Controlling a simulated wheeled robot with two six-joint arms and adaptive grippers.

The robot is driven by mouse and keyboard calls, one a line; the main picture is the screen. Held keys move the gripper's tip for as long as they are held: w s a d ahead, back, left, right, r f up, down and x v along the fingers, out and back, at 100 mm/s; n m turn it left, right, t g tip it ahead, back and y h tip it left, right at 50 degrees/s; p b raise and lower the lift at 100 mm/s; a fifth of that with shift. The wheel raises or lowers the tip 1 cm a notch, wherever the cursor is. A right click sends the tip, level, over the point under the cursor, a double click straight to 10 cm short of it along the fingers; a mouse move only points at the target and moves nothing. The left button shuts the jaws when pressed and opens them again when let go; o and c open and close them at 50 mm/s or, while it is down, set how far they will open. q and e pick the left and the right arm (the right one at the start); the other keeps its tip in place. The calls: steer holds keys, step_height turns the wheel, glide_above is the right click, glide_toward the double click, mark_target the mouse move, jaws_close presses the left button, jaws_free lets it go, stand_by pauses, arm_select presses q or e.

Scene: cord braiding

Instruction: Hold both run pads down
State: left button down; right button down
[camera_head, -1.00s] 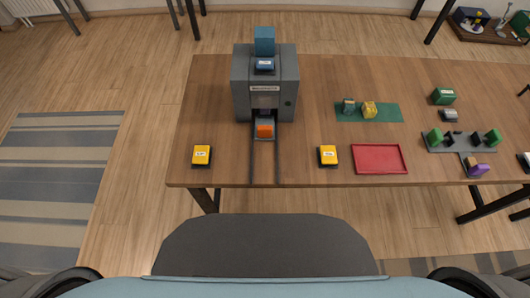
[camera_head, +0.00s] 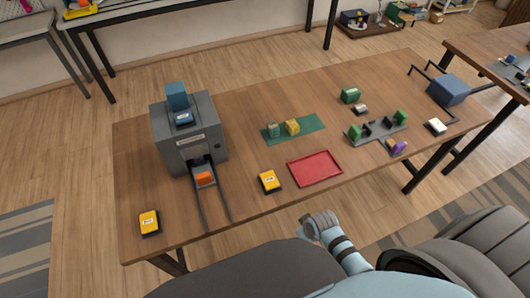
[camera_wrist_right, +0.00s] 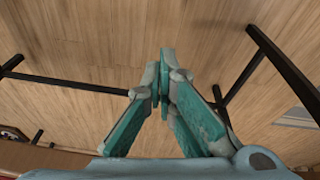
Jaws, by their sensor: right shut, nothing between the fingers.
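Two yellow run pads with white labels on dark bases lie on the wooden table. The left run pad (camera_head: 149,222) is near the table's front left corner. The right run pad (camera_head: 269,181) is right of the machine's rails, beside the red tray. Nothing touches either pad. The grey machine (camera_head: 187,135) stands between and behind them, with an orange block (camera_head: 204,179) at its front opening. My right gripper (camera_wrist_right: 164,55) is shut and empty in the right wrist view, with floor and table legs behind it. My right arm shows at the table's front edge. My left gripper is out of view.
A red tray (camera_head: 315,168), a green mat (camera_head: 292,129) with two small blocks, and a grey fixture (camera_head: 378,132) with green blocks lie to the right. A blue bin (camera_head: 448,89) is at the far right end. Bare table lies between the left pad and the rails.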

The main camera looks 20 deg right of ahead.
steer(key=shift+n+t+y, duration=0.3)
steer(key=shift+n+y, duration=0.1)
steer(key=shift+n, duration=0.3)
steer(key=w+r, duration=0.2)
steer(key=r, duration=0.1)
steer(key=w+a+r, duration=0.1)
steer(key=w+r, duration=0.2)
steer(key=r, duration=0.1)
steer(key=w+r+p, duration=0.1)
steer(key=w+r, duration=0.1)
steer(key=r, duration=0.2)
steer(key=shift+w+a, duration=0.25)
steer(key=shift+a, duration=0.15)
steer(key=w+a+r+n, duration=0.1)
steer(key=w+r, duration=0.1)
steer(key=w, duration=0.2)
steer(key=w+a+r+n+y, duration=0.1)
steer(key=w+r, duration=0.2)
steer(key=w, duration=0.1)
steer(key=w+a+r+n, duration=0.1)
steer(key=w+r, duration=0.2)
steer(key=w, duration=0.1)
steer(key=shift+w+a+r+n+y, duration=0.1)
steer(key=shift+a+r+n+y, duration=0.1)
steer(key=shift+n+y, duration=0.1)
step_height(320, 180, down, 5)
steer(key=b, duration=0.6)
steer(key=shift+r, duration=0.1)
steer(key=shift+r+p, duration=0.35)
